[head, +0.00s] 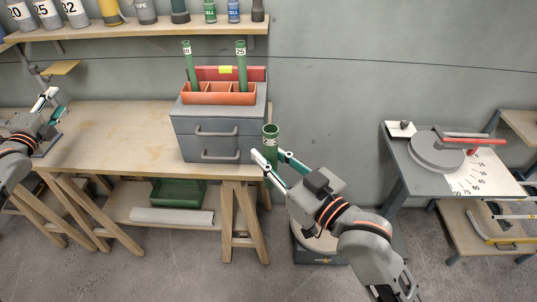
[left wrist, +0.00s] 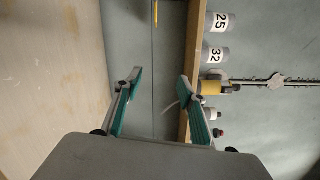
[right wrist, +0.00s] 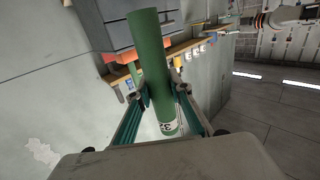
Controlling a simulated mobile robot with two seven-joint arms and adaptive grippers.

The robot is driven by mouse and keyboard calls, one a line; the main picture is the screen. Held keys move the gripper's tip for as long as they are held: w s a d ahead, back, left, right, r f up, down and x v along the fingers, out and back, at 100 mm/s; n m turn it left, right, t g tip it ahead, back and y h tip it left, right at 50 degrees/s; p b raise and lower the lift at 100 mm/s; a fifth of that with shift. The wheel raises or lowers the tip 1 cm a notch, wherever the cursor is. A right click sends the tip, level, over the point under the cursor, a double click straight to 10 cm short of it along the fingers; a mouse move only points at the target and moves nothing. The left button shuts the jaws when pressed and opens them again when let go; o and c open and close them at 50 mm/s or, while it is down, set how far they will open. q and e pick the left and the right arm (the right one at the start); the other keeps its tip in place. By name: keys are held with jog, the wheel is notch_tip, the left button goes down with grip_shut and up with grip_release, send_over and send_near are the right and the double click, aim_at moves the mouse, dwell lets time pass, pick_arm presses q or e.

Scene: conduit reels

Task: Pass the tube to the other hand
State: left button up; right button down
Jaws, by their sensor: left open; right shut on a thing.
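A green tube (head: 271,134) with a white label stands roughly upright in my right gripper (head: 271,160), beside the right end of the workbench. In the right wrist view the tube (right wrist: 151,62) runs between the two fingers of the right gripper (right wrist: 162,92), which are shut on it; part of a number shows on its label. My left gripper (head: 48,104) is open and empty at the far left of the head view, above the bench's left end. In the left wrist view the left gripper's fingers (left wrist: 162,80) are apart with nothing between them.
A grey drawer box (head: 215,142) on the workbench (head: 110,135) carries an orange tray (head: 218,97) holding two more green tubes (head: 241,66). A shelf (head: 150,27) with several containers hangs above. A bending table (head: 425,175) stands at right. The bench's middle is clear.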

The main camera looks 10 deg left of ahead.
pick_arm(q)
jog(key=s+a+f+n+g, duration=0.25)
jog(key=s+f, duration=0.25)
jog(key=f, duration=0.3)
jog(key=s+d+f+n+g+h, duration=0.1)
jog(key=s+d+f+n+g, duration=0.1)
jog(key=s+d+f, duration=0.5)
jog(key=s+d+f+n+g, duration=0.1)
jog(key=s+d+f+n, duration=0.2)
jog(key=f, duration=0.6)
jog(key=s+d+f+n+g+h, duration=0.1)
jog(key=s+d+f+g, duration=0.1)
jog(key=s+d+f, duration=0.45)
jog(key=s+d+f+n+h, duration=0.1)
jog(key=s+d+f, duration=0.15)
jog(key=d, duration=0.25)
jog(key=s+d+f, duration=0.1)
jog(key=d+f, duration=0.2)
jog(key=d, duration=0.3)
jog(key=s+d+n+h, duration=0.2)
jog(key=d, duration=1.1)
jog(key=s+d+r+n+h, duration=0.1)
jog(key=s+d, duration=0.1)
jog(key=d, duration=1.1)
jog(key=shift+s+n+h, duration=0.3)
jog(key=shift+n+h, duration=0.05)
jog(key=shift+h, duration=0.05)
jog(key=shift+a+r+t, duration=0.1)
jog(key=shift+t, duration=0.15)
